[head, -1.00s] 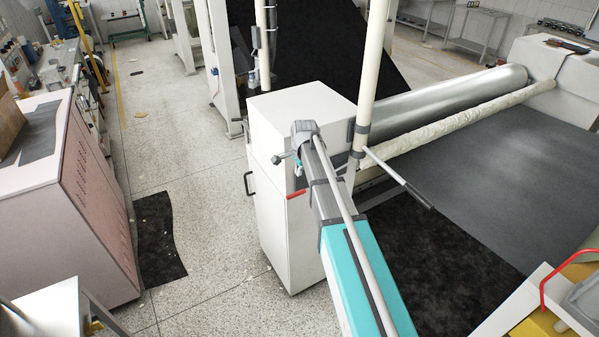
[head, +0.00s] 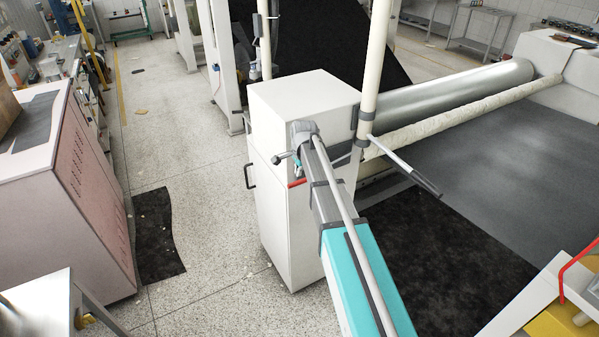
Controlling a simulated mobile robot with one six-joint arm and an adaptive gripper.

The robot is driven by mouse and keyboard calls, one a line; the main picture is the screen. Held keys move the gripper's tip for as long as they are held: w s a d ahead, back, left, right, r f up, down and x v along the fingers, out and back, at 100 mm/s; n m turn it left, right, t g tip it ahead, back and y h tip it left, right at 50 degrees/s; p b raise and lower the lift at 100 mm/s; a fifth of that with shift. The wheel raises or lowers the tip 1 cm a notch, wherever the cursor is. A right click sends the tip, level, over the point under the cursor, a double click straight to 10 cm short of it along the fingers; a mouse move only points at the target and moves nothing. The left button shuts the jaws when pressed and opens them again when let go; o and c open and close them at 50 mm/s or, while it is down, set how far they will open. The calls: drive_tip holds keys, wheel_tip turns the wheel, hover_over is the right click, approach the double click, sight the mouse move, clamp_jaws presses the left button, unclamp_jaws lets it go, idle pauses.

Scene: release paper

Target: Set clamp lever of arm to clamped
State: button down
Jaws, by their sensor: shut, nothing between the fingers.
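A slim metal arm (head: 395,158) with a dark grey grip (head: 426,183) at its end slopes down to the right from a cream vertical pole (head: 374,60). A dark collar (head: 366,128) sits around the pole near it. A red lever-like piece (head: 297,184) shows against the white cabinet, beside my wrist. I cannot tell which part is the clamp lever, or its setting. My gripper (head: 278,159) shows small and dark at the left of my wrist, in front of the cabinet. It is shut and empty, clearly left of the pole and apart from the slim arm.
The white cabinet (head: 268,215) stands close behind my wrist. A dark sheet bed (head: 500,165) with a metal roller (head: 450,95) lies to the right. A pinkish machine (head: 95,200) stands at left.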

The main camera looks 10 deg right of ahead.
sight(298, 182)
drive_tip(key=shift+w+a+f+b, duration=0.1)
drive_tip(key=shift+w+f+b, duration=0.1)
drive_tip(key=shift+f+b, duration=0.75)
drive_tip(key=shift+w+f+b, duration=0.2)
drive_tip(key=shift+f+b, duration=0.55)
drive_tip(key=shift+f, duration=0.3)
drive_tip(key=shift+f, duration=0.2)
